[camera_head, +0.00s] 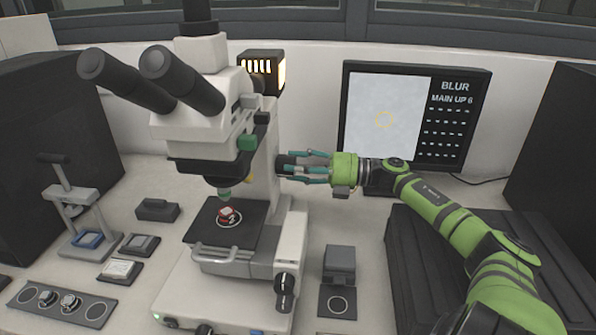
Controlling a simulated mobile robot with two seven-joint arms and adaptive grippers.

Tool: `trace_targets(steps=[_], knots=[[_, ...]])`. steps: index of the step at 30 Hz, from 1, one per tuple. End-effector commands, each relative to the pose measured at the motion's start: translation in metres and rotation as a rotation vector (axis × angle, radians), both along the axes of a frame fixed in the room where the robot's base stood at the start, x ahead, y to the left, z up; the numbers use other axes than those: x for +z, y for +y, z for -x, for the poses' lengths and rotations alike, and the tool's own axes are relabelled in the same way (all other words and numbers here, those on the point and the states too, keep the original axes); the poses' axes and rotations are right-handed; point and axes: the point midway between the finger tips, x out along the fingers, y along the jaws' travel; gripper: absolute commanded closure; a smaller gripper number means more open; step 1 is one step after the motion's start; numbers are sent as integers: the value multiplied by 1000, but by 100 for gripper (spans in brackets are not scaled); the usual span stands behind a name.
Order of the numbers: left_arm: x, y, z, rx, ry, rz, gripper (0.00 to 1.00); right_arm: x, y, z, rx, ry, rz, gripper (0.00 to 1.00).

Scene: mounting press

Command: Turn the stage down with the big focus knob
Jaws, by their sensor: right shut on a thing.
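The white microscope stands left of centre. Its black stage (205,233) is level under the objective (224,193), with a small red sample (227,213) in a white ring on it. My right gripper (287,165) is at the right side of the microscope column, its teal fingers closed around a dark round knob (285,160), which appears to be the big focus knob. The fingers hide part of it. My left gripper is not in view.
Smaller black knobs (285,284) sit low on the microscope base's right side. A grey block (339,264) stands right of the base. A small press (75,205) and several trays are at left. A dark ribbed box (425,250) lies under my right arm.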

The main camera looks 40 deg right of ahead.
Motion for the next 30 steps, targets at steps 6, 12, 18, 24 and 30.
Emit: trace_targets(steps=[6, 12, 18, 24, 30], knots=[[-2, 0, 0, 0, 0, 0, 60, 2, -3, -1, -12, -17, 19, 84], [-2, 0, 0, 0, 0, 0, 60, 3, -4, -2, -12, -19, 19, 84], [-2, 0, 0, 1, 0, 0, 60, 4, -4, -1, -11, -21, 18, 27], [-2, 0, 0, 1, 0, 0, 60, 3, -2, -1, -7, -19, 16, 27], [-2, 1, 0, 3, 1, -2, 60, 2, -3, 1, -5, -18, 16, 27]])
